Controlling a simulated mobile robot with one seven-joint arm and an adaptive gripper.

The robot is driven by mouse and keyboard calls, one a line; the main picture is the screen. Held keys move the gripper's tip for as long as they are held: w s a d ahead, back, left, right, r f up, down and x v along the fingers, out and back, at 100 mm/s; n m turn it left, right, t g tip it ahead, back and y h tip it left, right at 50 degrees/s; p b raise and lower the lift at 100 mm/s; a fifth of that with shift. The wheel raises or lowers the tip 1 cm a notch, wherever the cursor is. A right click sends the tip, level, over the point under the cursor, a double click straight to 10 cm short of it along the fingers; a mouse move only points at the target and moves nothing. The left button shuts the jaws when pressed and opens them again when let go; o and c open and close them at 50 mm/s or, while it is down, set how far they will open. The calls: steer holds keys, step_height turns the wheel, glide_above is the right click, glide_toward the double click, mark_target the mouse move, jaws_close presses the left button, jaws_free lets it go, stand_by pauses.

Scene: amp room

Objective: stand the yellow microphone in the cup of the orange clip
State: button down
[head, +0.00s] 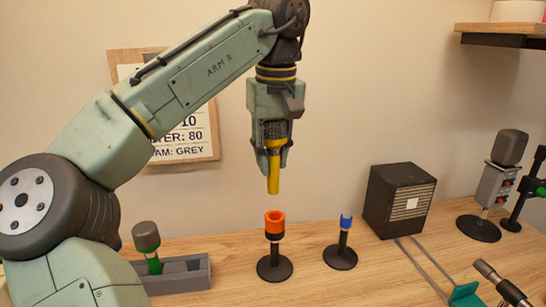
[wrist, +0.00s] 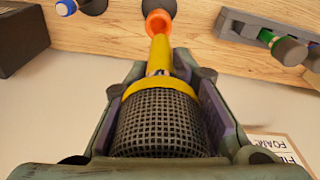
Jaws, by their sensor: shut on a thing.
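My gripper (head: 274,146) is shut on the yellow microphone (head: 273,178). The microphone hangs upright with its dark mesh head between the fingers and its yellow handle pointing down. The orange clip (head: 275,224) stands on a short dark stand with a round base on the wooden table. The handle's lower end is above the cup, with a visible gap between them in the head view. In the wrist view the mesh head (wrist: 160,122) fills the gripper, and the handle points toward the orange clip (wrist: 158,22), covering part of its cup.
A blue clip (head: 346,222) on a stand is just right of the orange one. A grey tray (head: 190,275) holding a green microphone (head: 148,245) lies left. A dark speaker box (head: 400,200) stands behind right. More microphones and stands crowd the far right.

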mark_target(274, 192)
steer(key=shift+d, duration=0.25)
steer(key=shift+a+f, duration=0.1)
steer(key=shift+f, duration=1.45)
steer(key=shift+f+b, duration=1.35)
steer(key=shift+f, duration=1.1)
steer(key=c, duration=1.2)
jaws_free()
steer(key=r, duration=0.7)
steer(key=shift+s+r, duration=0.25)
steer(key=shift+s, duration=0.15)
